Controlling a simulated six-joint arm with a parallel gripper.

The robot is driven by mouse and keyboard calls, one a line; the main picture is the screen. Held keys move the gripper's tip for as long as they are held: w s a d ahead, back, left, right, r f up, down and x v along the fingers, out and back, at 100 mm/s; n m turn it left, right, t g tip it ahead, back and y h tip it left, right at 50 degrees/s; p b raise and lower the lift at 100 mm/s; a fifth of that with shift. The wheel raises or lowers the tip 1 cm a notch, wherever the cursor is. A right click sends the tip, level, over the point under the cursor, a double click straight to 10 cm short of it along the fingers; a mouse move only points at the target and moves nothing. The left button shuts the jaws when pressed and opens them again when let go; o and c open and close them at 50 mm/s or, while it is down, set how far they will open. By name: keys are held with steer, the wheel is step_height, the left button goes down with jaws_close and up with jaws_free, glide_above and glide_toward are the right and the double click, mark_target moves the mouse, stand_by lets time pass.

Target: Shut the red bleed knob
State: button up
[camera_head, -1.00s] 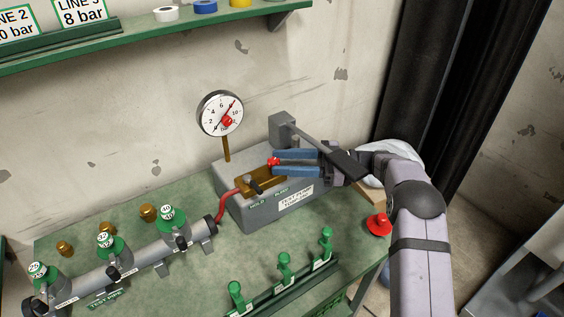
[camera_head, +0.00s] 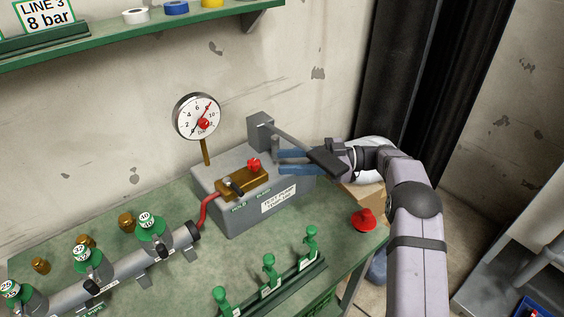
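The red bleed knob (camera_head: 254,165) sits on the brass block (camera_head: 234,187) on top of the grey test pump (camera_head: 240,215). My gripper (camera_head: 281,162) is just to the right of the knob, with its two blue fingers pointing left towards it. The fingers are apart, with nothing visible between them. A clear gap shows between fingertips and knob. The knob's exact turn position cannot be told.
The pump's long lever (camera_head: 290,138) passes close above my fingers. A pressure gauge (camera_head: 196,116) stands behind the pump. A red hose (camera_head: 207,211) runs to the grey test pipe (camera_head: 125,268). A red mushroom-shaped button (camera_head: 364,221) is at the bench's right.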

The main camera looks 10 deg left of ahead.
steer(key=shift+a+r, duration=0.1)
steer(key=m+t+h+b, duration=0.1)
steer(key=m+t+b, duration=0.1)
steer(key=m+t, duration=0.7)
glide_toward(259, 165)
steer(key=shift+a+f+n+t, duration=0.25)
steer(key=shift+a+n+t, duration=0.7)
steer(key=shift+a, duration=0.35)
steer(key=shift+a, duration=0.1)
steer(key=shift+p+x, duration=0.6)
steer(key=shift+x, duration=3)
steer(key=shift+w+f, duration=0.1)
steer(key=shift+f, duration=0.05)
steer(key=c, duration=0.9)
